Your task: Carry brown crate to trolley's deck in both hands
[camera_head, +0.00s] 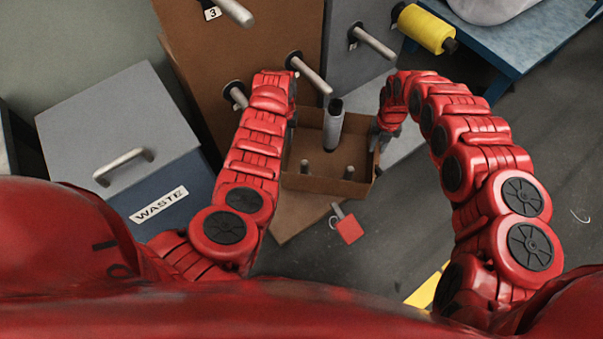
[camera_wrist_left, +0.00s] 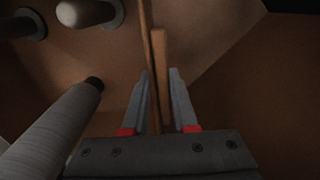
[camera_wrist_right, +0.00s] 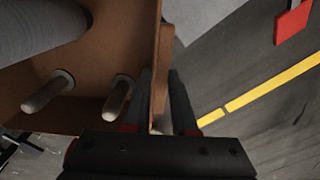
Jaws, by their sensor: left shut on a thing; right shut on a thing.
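The crate looks roughly level. I cannot tell for sure which surface is the trolley's deck.
A brown panel (camera_head: 205,50) with projecting pegs stands behind the crate. A grey waste bin (camera_head: 120,120) is at the left. A blue bench (camera_head: 520,45) and a yellow spool (camera_head: 425,28) are at the back right. Floor is clear at right.

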